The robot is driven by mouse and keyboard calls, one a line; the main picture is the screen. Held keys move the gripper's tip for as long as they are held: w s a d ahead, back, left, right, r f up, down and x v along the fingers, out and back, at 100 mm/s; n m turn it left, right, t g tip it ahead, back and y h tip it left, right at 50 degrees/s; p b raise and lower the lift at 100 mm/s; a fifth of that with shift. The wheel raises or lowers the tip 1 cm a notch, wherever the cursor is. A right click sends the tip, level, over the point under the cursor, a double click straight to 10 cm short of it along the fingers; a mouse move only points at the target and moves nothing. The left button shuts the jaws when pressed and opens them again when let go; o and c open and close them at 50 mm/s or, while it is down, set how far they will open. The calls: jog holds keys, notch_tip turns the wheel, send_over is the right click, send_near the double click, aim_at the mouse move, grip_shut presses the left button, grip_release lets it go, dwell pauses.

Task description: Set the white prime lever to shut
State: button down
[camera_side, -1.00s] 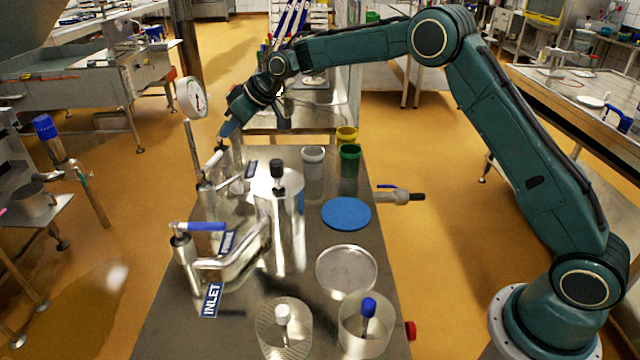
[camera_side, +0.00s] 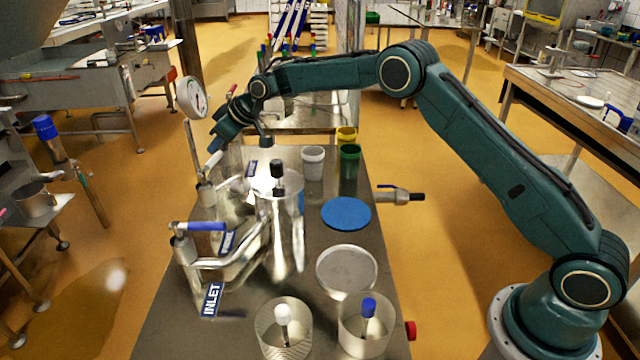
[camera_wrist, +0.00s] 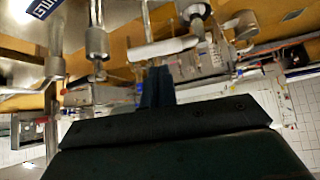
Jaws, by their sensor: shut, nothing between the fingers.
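The white prime lever (camera_side: 213,162) sits on a metal valve at the far left of the bench, slanting up and away to the right in the side view. It also shows in the wrist view as a white bar (camera_wrist: 160,49) lying crosswise just beyond my fingertips. My gripper (camera_side: 214,146) is shut and empty, pointing down at the lever's far end. In the wrist view my closed fingers (camera_wrist: 157,72) reach close to the bar's middle; I cannot tell whether they touch it. A blue label (camera_wrist: 42,8) is partly cut off.
A blue-handled valve lever (camera_side: 205,227) stands nearer, by the INLET label (camera_side: 212,300). A pressure gauge (camera_side: 191,97) rises close left of my gripper. A metal cylinder with a black knob (camera_side: 278,176) stands to the right. Cups, a blue disc (camera_side: 346,213) and clear moulds lie further right.

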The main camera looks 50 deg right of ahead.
aim_at(213, 158)
jog(key=shift+x, duration=1.9)
jog(key=shift+s+d+m+t+h, duration=0.3)
jog(key=shift+m+h, duration=0.2)
jog(key=shift+m, duration=0.3)
jog(key=s+m+h, duration=0.1)
jog(key=m, duration=0.1)
jog(key=s+m+h, duration=0.1)
jog(key=m+h, duration=0.1)
jog(key=shift+s+d+t, duration=0.15)
jog(key=shift+d+t, duration=0.05)
jog(key=shift+t, duration=0.1)
jog(key=shift+s+a+f+m+g+h, duration=0.1)
jog(key=shift+s+a+m+g+h, duration=0.1)
jog(key=shift+s+m+h, duration=0.75)
jog(key=shift+s+a+r+m+g+h, duration=0.15)
jog(key=shift+s+m+h, duration=0.4)
jog(key=shift+m, duration=0.75)
jog(key=shift+s+a+f+m+g+h, duration=0.2)
jog(key=shift+s+m+h, duration=0.4)
jog(key=shift+m+h, duration=0.45)
jog(key=shift+s+a, duration=0.1)
jog(key=shift+s, duration=0.05)
jog(key=shift+a, duration=0.1)
